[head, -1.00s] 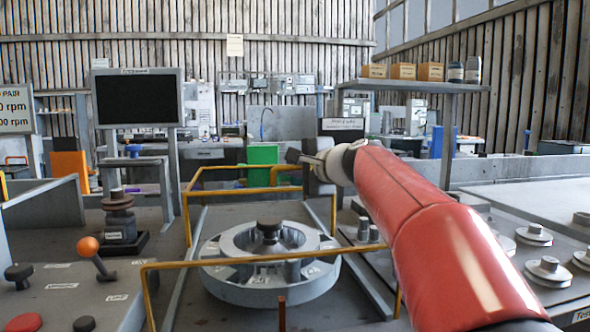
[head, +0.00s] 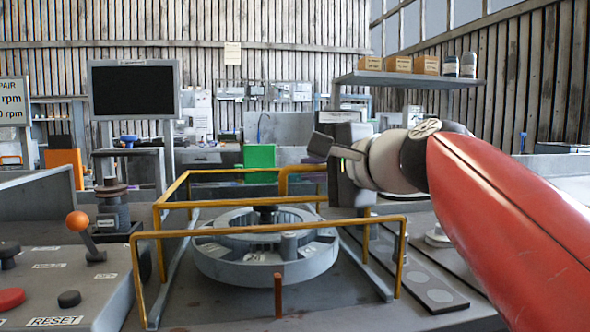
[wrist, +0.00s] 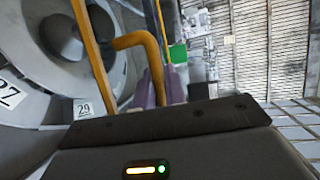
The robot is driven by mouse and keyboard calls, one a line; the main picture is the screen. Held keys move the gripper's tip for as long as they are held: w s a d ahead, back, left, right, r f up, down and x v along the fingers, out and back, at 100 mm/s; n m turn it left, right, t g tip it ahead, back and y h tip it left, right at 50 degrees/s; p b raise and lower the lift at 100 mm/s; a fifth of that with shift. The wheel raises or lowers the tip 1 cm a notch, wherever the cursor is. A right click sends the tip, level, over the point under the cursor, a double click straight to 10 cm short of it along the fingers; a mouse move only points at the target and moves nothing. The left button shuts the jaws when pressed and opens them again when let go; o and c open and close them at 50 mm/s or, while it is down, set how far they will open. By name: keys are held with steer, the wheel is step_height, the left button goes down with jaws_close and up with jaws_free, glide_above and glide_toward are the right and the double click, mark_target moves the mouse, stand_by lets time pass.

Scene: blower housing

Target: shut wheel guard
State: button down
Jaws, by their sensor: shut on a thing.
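The wheel guard is a yellow tube frame (head: 240,201) around the wheel in the head view. A bent yellow tube of it (wrist: 133,40) runs to the purple finger pads in the wrist view. My gripper (head: 312,163) is shut on this tube, at the back right of the frame. The finger pads also show in the wrist view (wrist: 157,90); the exact contact is partly hidden. The grey wheel (head: 265,265), with a dark hub, lies flat inside the frame, and part of it shows in the wrist view (wrist: 35,80).
A front yellow rail (head: 270,229) crosses before the wheel, with a short brown post (head: 278,295) below. A control panel with an orange-knobbed lever (head: 78,221) is at the left. A screen (head: 133,93) stands behind. A shelf with boxes (head: 398,64) is at the back right.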

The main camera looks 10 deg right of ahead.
steer(key=c, duration=1.5)
jaws_free()
steer(key=shift+o, duration=0.2)
steer(key=v, duration=0.7)
steer(key=shift+s+d, duration=0.15)
steer(key=shift+s, duration=0.15)
